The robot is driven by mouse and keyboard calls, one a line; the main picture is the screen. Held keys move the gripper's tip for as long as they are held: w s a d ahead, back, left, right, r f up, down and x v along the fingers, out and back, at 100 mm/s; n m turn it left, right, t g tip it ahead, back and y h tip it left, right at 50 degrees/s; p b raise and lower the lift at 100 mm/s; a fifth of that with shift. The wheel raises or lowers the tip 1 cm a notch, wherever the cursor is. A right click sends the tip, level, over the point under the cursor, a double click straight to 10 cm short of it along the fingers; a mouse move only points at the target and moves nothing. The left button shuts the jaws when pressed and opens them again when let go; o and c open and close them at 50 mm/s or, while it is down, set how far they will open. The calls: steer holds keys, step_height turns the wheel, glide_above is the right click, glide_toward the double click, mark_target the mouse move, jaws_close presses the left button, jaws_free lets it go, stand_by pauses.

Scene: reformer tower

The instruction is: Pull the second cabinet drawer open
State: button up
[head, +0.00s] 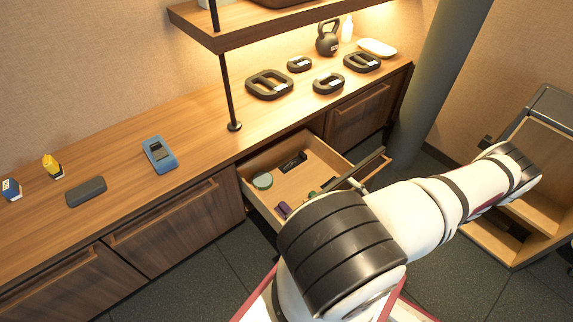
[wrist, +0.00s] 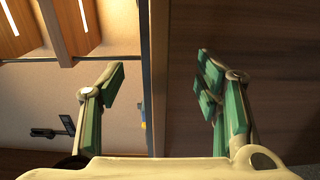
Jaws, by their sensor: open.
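The wooden cabinet (head: 175,222) runs along the wall with several dark drawer fronts. One drawer (head: 317,161) stands pulled out, with a light wood inside and small items in it. Its front (head: 371,170) is partly hidden by my arm. In the wrist view my gripper (wrist: 165,88) is open, with green-padded fingers apart and nothing held. A dark vertical edge (wrist: 155,75) runs between the fingers, with a dark wood panel (wrist: 275,80) on the right. I cannot tell whether the fingers touch it. The head view does not clearly show my gripper.
On the countertop lie a blue device (head: 159,155), a dark block (head: 86,191), a yellow item (head: 52,166), several black weights (head: 269,85) and a kettlebell (head: 327,39). A grey column (head: 440,80) stands right of the cabinet, and an open wooden unit (head: 540,180) at far right.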

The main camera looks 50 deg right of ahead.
steer(key=b+v, duration=0.1)
steer(key=v, duration=0.4)
steer(key=shift+s+a, duration=0.1)
steer(key=shift+s, duration=0.25)
steer(key=shift+s, duration=0.1)
stand_by(0.6)
